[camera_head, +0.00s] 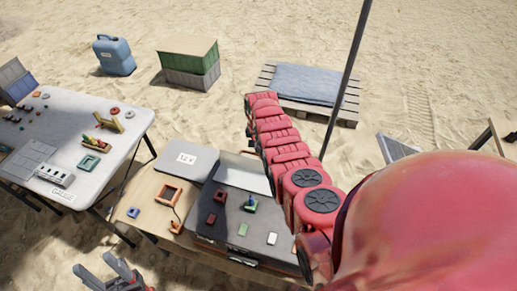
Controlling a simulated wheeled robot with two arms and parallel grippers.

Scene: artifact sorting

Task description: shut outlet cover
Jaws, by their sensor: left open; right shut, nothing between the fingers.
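I cannot make out for certain which thing is the outlet cover. A pale box (54,175) with a row of dark spots lies at the front of the left table. A flat grey panel (188,162) with a white label lies at the back of the wooden table. My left gripper (108,273) shows at the bottom left edge, its two grey fingers apart and empty, in front of the wooden table. My red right arm crosses the right half of the picture and hides part of the dark case; I make out no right gripper fingers.
The dark case (267,222) bears several small blocks. An orange-brown frame (169,185) lies left of it on the wooden table (150,216). The white left table (112,158) bears many small pieces. Crates (189,62), a blue can (115,55) and a pallet (348,113) stand behind.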

